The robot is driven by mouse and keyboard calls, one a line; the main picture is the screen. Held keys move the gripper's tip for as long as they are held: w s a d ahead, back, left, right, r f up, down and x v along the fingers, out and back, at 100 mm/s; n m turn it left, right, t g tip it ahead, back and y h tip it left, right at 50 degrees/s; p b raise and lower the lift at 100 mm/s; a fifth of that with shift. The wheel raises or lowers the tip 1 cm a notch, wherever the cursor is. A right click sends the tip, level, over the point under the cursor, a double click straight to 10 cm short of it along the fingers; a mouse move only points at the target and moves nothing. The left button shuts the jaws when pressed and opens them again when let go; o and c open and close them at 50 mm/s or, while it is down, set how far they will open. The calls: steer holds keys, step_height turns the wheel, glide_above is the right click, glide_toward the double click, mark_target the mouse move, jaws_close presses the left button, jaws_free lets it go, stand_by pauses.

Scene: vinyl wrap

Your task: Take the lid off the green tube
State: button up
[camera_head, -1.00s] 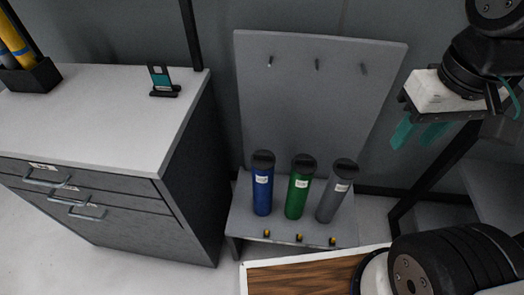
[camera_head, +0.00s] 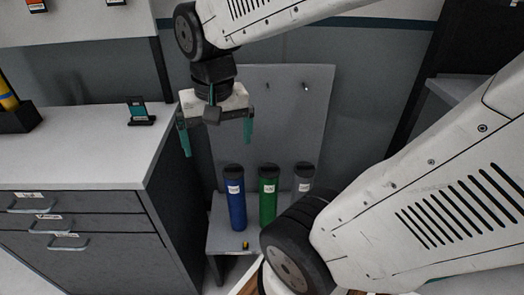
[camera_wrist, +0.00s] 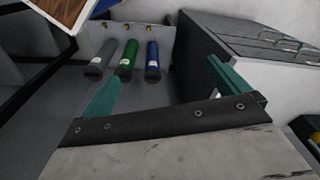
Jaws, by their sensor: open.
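The green tube (camera_head: 268,200) stands upright on a low grey stand, with a black lid (camera_head: 269,170) on its top. It is between a blue tube (camera_head: 236,205) and a grey tube (camera_head: 303,178), both also black-lidded. My gripper (camera_head: 216,146) is open and empty, above and left of the tubes in the head view, with its teal fingers spread. In the wrist view the green tube (camera_wrist: 128,58) shows beyond the fingers, apart from them, with its lid (camera_wrist: 126,73) towards the camera. My arm hides part of the grey tube in the head view.
A grey drawer cabinet (camera_head: 80,160) stands close left of the stand (camera_head: 216,238), with a small teal-and-black holder (camera_head: 140,112) on top. A grey back panel (camera_head: 300,120) with hooks rises behind the tubes. Small yellow-and-black pieces sit along the stand's front edge.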

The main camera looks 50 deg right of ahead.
steer(key=w+d+f+m, duration=0.4)
steer(key=w+d+m, duration=0.1)
steer(key=d+m, duration=0.15)
steer(key=m+g, duration=0.1)
steer(key=m, duration=1.4)
glide_above(269, 165)
step_height(269, 165, down, 19)
steer(key=shift+r, duration=0.1)
steer(key=shift+d+f, duration=0.1)
steer(key=shift+f, duration=3.9)
steer(key=c, duration=1.1)
steer(key=shift+o, duration=0.2)
steer(key=shift+r, duration=0.15)
